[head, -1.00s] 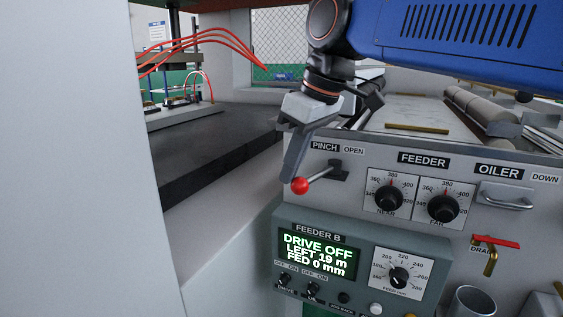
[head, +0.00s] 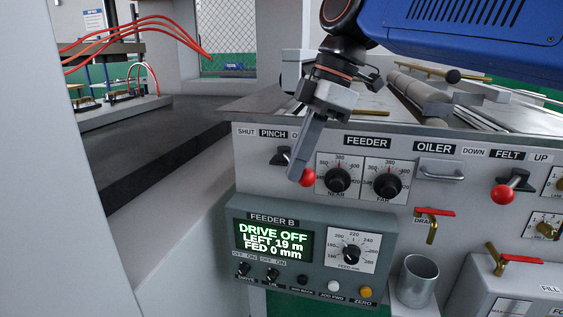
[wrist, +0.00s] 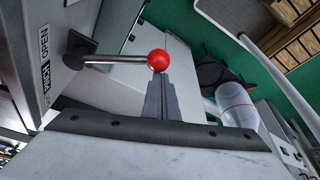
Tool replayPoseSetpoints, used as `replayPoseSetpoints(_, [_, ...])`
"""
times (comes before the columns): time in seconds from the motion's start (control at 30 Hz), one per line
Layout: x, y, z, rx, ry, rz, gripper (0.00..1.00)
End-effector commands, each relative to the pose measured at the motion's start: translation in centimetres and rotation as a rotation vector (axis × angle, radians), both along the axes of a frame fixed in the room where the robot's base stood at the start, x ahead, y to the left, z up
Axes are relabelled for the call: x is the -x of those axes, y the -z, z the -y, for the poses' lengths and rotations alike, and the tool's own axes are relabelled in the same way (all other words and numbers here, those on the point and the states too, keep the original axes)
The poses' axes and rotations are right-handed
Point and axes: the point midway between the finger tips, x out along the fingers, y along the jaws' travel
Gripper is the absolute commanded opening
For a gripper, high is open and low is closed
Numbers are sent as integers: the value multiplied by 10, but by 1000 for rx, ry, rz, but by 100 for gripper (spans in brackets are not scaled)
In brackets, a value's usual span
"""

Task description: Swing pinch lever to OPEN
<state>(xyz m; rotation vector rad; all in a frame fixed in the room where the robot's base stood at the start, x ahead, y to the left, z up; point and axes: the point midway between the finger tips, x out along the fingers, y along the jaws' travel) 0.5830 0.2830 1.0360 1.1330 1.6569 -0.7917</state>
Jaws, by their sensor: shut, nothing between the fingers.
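The pinch lever's red ball (head: 308,178) shows in the head view just right of my gripper's fingertips, on the OPEN side of the lever's dark pivot. The PINCH plate (head: 273,133) is above, with SHUT (head: 246,131) to its left. The OPEN label is mostly hidden behind my gripper (head: 294,177). My gripper is shut and empty, pointing down, with its tips beside the ball. In the wrist view the ball (wrist: 158,60) on its metal rod (wrist: 115,60) is at the tip of my fingers (wrist: 159,84); whether they touch I cannot tell.
The FEEDER dials (head: 338,179) are just right of the ball. The feeder B box (head: 313,212) juts out below, its display reading DRIVE OFF. A felt lever with a red ball (head: 502,194), a drain tap (head: 434,212) and a metal cup (head: 417,281) are further right.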

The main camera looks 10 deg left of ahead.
Motion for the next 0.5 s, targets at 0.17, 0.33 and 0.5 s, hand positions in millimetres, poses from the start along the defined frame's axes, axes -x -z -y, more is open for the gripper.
replayPoseSetpoints(0.17, [-5, 1, 11, 1, 2, 0, 0])
replayPoseSetpoints(0.33, [-8, 0, 16, 0, 2, 0, 0])
replayPoseSetpoints(0.5, [-9, 0, 18, 1, 1, 1, 0])
